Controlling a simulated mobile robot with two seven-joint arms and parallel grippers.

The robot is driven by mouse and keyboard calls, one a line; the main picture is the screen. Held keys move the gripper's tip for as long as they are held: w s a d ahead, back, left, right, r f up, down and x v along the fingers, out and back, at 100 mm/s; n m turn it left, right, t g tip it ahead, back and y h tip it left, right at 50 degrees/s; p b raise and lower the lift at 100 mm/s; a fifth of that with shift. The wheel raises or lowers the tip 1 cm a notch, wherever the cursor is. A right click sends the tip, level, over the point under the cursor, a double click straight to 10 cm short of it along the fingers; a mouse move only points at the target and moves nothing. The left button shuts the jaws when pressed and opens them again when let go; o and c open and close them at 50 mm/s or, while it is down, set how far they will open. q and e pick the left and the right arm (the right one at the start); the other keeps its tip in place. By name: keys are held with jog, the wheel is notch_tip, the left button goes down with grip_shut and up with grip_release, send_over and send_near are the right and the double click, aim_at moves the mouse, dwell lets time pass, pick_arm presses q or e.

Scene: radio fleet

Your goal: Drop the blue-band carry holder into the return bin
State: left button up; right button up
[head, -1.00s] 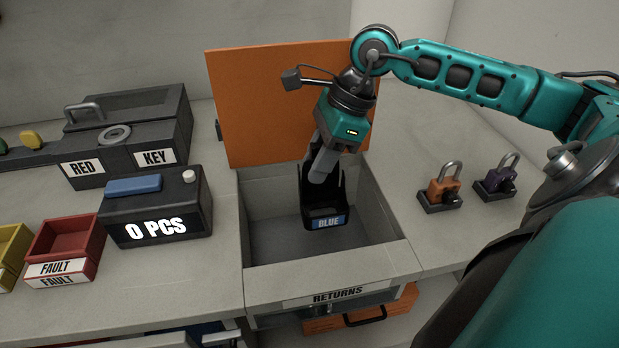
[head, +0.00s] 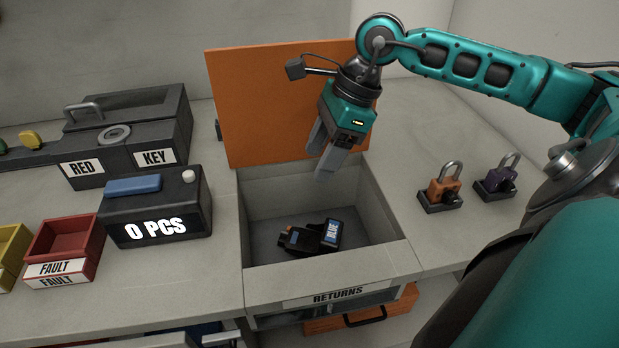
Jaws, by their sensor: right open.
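The blue-band carry holder (head: 312,237), black with a blue label, lies tipped over on the floor of the return bin (head: 342,283). The bin is a grey open box marked RETURNS, with its orange lid (head: 262,105) standing up at the back. My right gripper (head: 322,165) is open and empty above the bin, apart from the holder. My left gripper is not in view.
A black counter box reading 0 PCS (head: 155,212) and a red FAULT tray (head: 66,245) stand left of the bin. An orange padlock (head: 442,188) and a purple padlock (head: 498,180) stand on the right. The counter between bin and padlocks is clear.

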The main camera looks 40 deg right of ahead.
jog(key=b+v, duration=0.1)
jog(key=v, duration=1)
jog(key=shift+r, duration=0.1)
